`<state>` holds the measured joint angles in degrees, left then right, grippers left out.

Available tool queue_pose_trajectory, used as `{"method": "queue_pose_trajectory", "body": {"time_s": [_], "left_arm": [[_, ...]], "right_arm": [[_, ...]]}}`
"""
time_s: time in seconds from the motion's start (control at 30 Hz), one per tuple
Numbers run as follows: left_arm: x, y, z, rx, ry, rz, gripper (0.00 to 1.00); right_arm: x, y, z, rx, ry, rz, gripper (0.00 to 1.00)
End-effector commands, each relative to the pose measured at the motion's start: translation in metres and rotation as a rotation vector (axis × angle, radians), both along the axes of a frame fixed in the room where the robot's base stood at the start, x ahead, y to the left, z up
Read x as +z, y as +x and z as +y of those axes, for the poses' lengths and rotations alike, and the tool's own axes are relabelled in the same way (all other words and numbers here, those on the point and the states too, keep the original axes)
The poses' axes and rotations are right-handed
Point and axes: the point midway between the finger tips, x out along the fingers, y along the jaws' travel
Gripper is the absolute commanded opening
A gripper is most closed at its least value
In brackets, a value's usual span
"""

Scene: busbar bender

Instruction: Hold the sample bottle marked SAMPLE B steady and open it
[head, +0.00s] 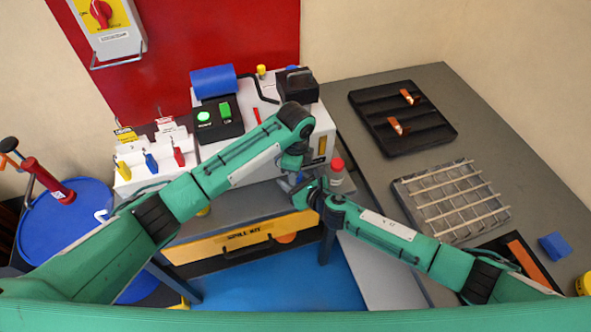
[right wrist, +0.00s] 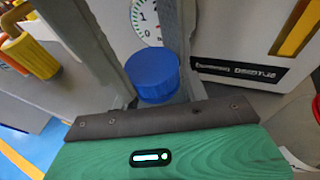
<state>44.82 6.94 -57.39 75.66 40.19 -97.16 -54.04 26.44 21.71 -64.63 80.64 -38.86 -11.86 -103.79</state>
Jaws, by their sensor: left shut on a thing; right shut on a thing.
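A blue cap (right wrist: 153,75) sits between the fingers of my right gripper (right wrist: 150,60) in the right wrist view; the gripper is shut on it. In the head view my right gripper (head: 306,192) meets my left gripper (head: 291,174) in front of the white machine. My left gripper is shut at the same spot, on what appears to be the sample bottle. The bottle's body and its marking are hidden, so I cannot read SAMPLE B or tell whether the cap is still seated. A separate bottle with a red cap (head: 337,164) stands just right of the grippers.
The white machine (head: 208,150) with green buttons stands behind my grippers. A black tray (head: 402,118) with copper pieces and a wire rack (head: 452,200) lie on the grey table to the right. A yellow spill kit drawer (head: 235,243) is below. A blue drum (head: 65,225) stands left.

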Motion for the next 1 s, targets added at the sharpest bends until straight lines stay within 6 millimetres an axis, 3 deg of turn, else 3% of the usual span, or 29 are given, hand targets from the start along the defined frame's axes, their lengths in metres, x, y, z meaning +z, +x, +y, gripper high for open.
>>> {"method": "queue_pose_trajectory", "body": {"time_s": [0.27, 0.3, 0.4, 0.7, 1.0], "left_arm": [[0.001, 0.001, 0.0, 0.009, -0.001, -0.002, 0.07], [0.001, 0.001, 0.0, 0.009, -0.001, -0.002, 0.38], [0.001, 0.001, 0.0, 0.008, -0.001, -0.002, 0.56], [0.004, 0.0, 0.0, 0.006, -0.001, -0.001, 0.56], [0.04, 0.001, -0.001, 0.005, -0.002, -0.003, 0.56]], "right_arm": [[0.0, -0.001, 0.001, 0.003, 0.001, 0.001, 0.0], [0.0, -0.001, 0.001, 0.003, 0.001, 0.001, 0.0], [0.0, -0.001, 0.001, 0.002, 0.001, 0.001, 0.0], [0.0, 0.0, 0.0, 0.0, -0.001, 0.001, 0.0], [0.0, 0.0, 0.0, 0.0, -0.001, 0.001, 0.0]]}}
